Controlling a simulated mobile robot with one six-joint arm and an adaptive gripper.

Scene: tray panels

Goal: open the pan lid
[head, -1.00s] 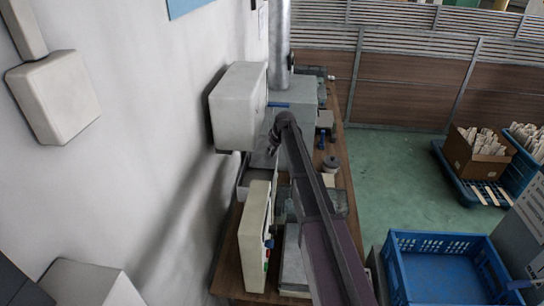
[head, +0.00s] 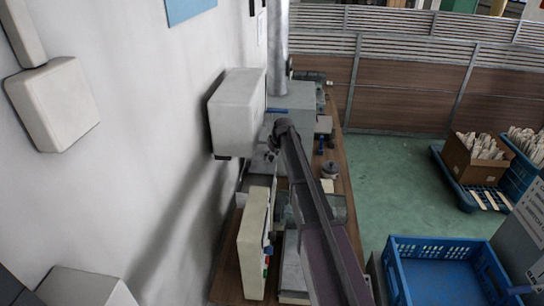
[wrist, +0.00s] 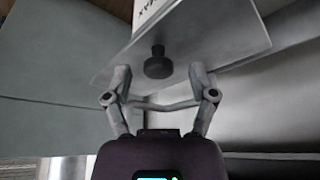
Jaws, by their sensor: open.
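The pan lid (wrist: 215,40) is a flat grey plate seen at a tilt in the upper part of the wrist view. A dark round knob (wrist: 158,66) stands out from it. My gripper (wrist: 158,78) is open, its two fingers spread to the left and right of the knob. Nothing is held between them. I cannot tell whether a fingertip touches the lid. In the head view my arm reaches over the bench, and its end and the lid's area are mostly hidden by the arm and the wall box.
A pale wall box (head: 237,113) hangs close to the left of my arm. A cream control box (head: 255,240) stands on the brown bench (head: 228,262). A small pot-like object (head: 330,170) sits to the right. A blue crate (head: 440,246) is at the lower right; green floor (head: 395,180) is clear.

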